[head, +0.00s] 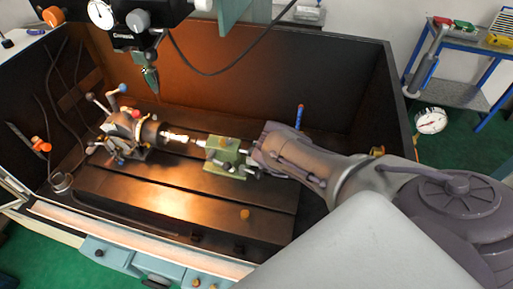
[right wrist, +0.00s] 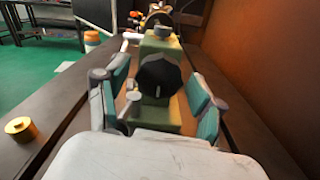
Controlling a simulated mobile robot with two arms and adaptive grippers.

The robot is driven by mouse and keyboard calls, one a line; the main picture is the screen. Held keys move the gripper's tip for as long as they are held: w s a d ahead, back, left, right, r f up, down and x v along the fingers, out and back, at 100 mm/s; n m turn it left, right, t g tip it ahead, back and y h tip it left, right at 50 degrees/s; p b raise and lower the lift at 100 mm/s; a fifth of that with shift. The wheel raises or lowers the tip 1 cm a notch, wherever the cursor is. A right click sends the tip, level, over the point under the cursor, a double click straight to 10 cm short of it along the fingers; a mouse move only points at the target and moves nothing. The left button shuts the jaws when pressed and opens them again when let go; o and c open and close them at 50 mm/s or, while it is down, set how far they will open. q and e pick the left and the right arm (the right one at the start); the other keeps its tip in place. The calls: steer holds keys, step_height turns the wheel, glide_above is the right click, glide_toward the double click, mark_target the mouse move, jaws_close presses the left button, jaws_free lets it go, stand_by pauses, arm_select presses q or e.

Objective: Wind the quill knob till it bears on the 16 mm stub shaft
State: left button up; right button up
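The indexing chuck (head: 147,133) stands on the dark bed at left in the head view. The bright stub shaft (head: 177,137) sticks out of it to the right, toward the green tailstock (head: 224,152). Whether the tailstock's tip touches the shaft is too small to tell. The black quill knob (right wrist: 160,78) faces me in the right wrist view, at the near end of the tailstock. My right gripper (head: 257,150) is at the tailstock's right end. Its teal-padded fingers are open, one on each side of the knob, with gaps visible. My left gripper is not in view.
A machine head with dials (head: 120,20) and a pointed tool (head: 149,78) hang above the chuck. Dark walls enclose the back and sides. A brass knob (head: 245,214) sits on the bed's front. A blue table (head: 460,45) stands outside at right.

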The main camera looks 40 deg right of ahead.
steer(key=c, duration=0.9)
steer(key=shift+m, duration=0.4)
steer(key=m+b, duration=0.3)
steer(key=m, duration=3.2)
steer(key=shift+f, duration=0.15)
